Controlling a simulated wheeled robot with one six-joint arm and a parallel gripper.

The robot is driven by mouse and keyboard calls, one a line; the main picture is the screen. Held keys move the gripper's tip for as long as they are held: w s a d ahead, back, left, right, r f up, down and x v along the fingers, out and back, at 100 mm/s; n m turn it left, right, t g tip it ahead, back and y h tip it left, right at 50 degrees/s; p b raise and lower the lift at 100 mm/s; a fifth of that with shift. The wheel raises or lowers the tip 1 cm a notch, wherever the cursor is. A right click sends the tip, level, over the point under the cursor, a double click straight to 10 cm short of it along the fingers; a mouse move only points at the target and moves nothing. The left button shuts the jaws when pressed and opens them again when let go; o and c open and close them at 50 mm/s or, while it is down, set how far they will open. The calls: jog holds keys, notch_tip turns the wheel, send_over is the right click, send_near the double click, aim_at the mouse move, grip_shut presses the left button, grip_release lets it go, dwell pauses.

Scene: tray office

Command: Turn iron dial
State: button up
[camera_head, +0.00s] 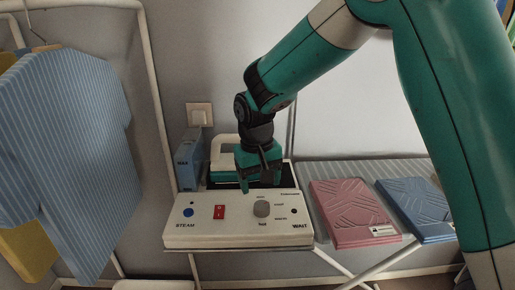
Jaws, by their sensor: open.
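The iron dial (261,209) is a round grey knob on the top face of a cream control box (200,235), with small printed marks around it. My gripper (260,190) points down just behind and above the dial, apart from it as far as this view shows. Its jaws are open and hold nothing visible. The gap between the fingers is partly hidden by the gripper body. The box also carries a blue round button (188,212) above "STEAM" and a red switch (219,212). The word "WAIT" is printed at its right.
A cream-handled iron (224,150) stands behind the box, partly hidden by my gripper. A blue carton (188,165) stands at its left. Folded pink (350,210) and blue (415,208) cloths lie on the striped board at right. A striped blue shirt (70,140) hangs at left.

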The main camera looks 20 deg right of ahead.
aim_at(257, 205)
notch_tip(257, 205, up, 10)
jog(key=shift+a+r, duration=0.15)
jog(key=shift+a, duration=0.15)
jog(key=s+a+n+y, duration=0.3)
jog(key=s+n, duration=0.4)
jog(key=s, duration=1.8)
jog(key=shift+f+y, duration=0.3)
jog(key=shift+y, duration=0.6)
